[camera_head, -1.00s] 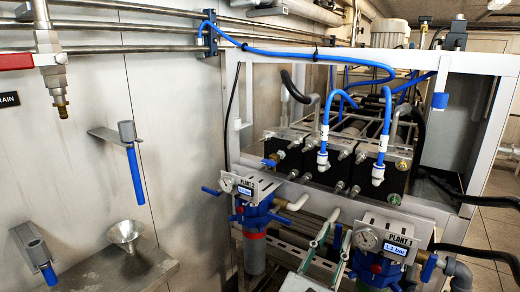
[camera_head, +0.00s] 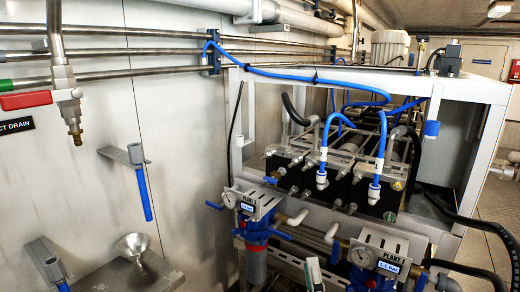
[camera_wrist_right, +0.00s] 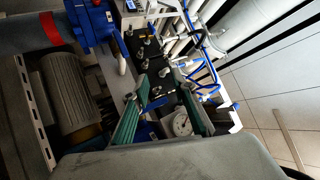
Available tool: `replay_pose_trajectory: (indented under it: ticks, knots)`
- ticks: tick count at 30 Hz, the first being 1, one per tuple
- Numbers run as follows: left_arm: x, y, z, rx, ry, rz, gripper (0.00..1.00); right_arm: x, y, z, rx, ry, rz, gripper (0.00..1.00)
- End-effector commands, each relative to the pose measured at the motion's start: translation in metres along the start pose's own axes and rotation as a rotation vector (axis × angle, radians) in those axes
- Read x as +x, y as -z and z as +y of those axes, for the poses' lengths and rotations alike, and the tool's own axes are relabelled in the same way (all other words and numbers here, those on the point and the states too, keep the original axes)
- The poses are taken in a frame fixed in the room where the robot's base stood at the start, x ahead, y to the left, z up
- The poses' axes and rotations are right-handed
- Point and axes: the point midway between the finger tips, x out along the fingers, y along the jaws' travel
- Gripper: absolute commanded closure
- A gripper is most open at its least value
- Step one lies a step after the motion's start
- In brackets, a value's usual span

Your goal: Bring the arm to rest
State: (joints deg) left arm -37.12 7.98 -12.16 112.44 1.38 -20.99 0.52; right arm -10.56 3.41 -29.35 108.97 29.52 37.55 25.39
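My right gripper (camera_head: 325,254) shows at the bottom edge of the head view, in front of the machine frame and left of the PLANT 1 gauge panel (camera_head: 383,258). In the right wrist view its two green fingers (camera_wrist_right: 162,82) stand apart with nothing held between them, so it is open and empty. The fingers point toward the machine's fittings, and a round gauge (camera_wrist_right: 182,125) shows beside the right finger. Most of the right arm is out of view. My left gripper is not in view.
The white machine frame (camera_head: 470,87) has blue hoses (camera_head: 305,78) and a blue filter housing under the PLANT 2 gauge (camera_head: 247,205). A brass-tipped drain valve (camera_head: 75,130) hangs on the left wall.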

Motion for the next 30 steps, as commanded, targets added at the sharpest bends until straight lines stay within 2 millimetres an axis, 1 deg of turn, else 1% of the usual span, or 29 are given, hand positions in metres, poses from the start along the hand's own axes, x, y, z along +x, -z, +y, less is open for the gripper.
replay_pose_trajectory:
  ticks: [1, 2, 3, 4, 5, 6, 8, 9, 11, 12, 15, 18, 21, 22, 25, 30]
  knots:
    - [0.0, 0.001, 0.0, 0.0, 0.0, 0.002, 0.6, -0.021, -0.006, 0.022, -0.149, -0.066, -0.076, 0.74]
    - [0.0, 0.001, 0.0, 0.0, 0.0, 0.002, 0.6, -0.034, -0.01, 0.036, -0.244, -0.104, -0.128, 0.74]
    - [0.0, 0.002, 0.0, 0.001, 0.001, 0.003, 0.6, -0.052, -0.015, 0.055, -0.369, -0.154, -0.2, 0.74]
    - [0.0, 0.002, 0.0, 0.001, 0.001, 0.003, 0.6, -0.067, -0.017, 0.07, -0.462, -0.192, -0.257, 0.74]
    - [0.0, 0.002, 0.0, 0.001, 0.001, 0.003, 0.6, -0.082, -0.018, 0.084, -0.548, -0.228, -0.312, 0.74]
    - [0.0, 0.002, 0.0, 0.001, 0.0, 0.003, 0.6, -0.103, -0.018, 0.102, -0.656, -0.273, -0.385, 0.74]
    - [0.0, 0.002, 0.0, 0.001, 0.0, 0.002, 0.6, -0.135, -0.014, 0.128, -0.803, -0.339, -0.493, 0.74]
    - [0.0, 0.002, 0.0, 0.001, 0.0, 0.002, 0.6, -0.157, -0.01, 0.144, -0.895, -0.38, -0.564, 0.74]
    - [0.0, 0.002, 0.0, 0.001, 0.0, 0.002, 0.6, -0.19, -0.001, 0.165, -1.022, -0.437, -0.67, 0.74]
    - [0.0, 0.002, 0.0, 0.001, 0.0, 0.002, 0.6, -0.211, 0.006, 0.177, -1.097, -0.472, -0.739, 0.74]
    - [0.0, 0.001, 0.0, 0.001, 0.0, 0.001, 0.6, -0.258, 0.026, 0.2, -1.251, -0.545, -0.889, 0.74]
    - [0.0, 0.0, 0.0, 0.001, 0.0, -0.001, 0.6, -0.291, 0.043, 0.212, -1.353, -0.594, -1.0, 0.74]
    - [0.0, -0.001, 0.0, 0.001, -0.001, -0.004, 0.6, -0.31, 0.053, 0.218, -1.411, -0.621, -1.066, 0.74]
    - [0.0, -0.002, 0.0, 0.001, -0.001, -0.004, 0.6, -0.314, 0.055, 0.22, -1.421, -0.626, -1.079, 0.74]
    - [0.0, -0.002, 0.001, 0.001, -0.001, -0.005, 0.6, -0.319, 0.058, 0.221, -1.435, -0.633, -1.096, 0.74]
    - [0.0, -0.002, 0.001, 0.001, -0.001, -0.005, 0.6, -0.318, 0.058, 0.221, -1.434, -0.633, -1.095, 0.74]
